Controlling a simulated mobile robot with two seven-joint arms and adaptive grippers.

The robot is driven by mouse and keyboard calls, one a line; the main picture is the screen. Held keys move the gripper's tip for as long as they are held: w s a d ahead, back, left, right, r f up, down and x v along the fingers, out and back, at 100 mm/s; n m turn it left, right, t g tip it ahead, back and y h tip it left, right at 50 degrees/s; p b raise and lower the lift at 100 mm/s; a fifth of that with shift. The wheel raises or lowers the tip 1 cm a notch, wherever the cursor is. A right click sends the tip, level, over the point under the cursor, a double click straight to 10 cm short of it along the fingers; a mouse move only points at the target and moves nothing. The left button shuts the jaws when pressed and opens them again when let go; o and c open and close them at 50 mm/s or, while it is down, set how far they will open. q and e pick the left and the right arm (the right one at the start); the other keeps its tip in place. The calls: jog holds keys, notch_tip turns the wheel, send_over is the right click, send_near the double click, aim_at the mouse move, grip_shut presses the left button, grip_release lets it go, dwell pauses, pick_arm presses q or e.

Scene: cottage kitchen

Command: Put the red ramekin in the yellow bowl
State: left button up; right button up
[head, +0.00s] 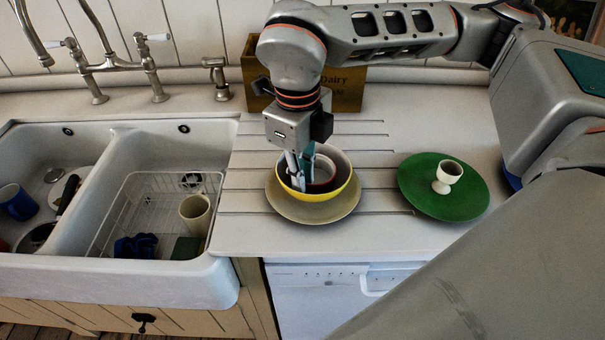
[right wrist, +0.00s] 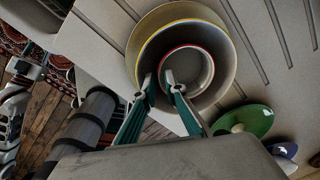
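The yellow bowl (head: 318,194), dark inside with a yellow outside, stands on a tan plate (head: 335,212) on the drainboard. The red ramekin (head: 326,172), pale inside with a red rim, sits inside the bowl. In the right wrist view, the ramekin (right wrist: 192,76) lies within the bowl's ring (right wrist: 228,62). My right gripper (head: 299,178) points down into the bowl. In the right wrist view, its fingertips (right wrist: 160,82) stand apart on either side of the ramekin's near wall, one inside and one outside. The ramekin's base is hidden. My left gripper is not seen.
A green plate (head: 425,200) with a white egg cup (head: 446,178) stands to the right. A wooden box (head: 345,95) is behind my right gripper. The double sink (head: 105,245) on the left holds a wire rack, a cream cup (head: 195,213) and a blue mug (head: 16,202).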

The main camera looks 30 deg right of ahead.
notch_tip(320, 180, up, 13)
jog(key=shift+s+a+f+p, duration=0.15)
jog(key=shift+a+f+p, duration=0.05)
jog(key=shift+a+p, duration=0.1)
jog(key=shift+s+f, duration=0.1)
dwell(0.5)
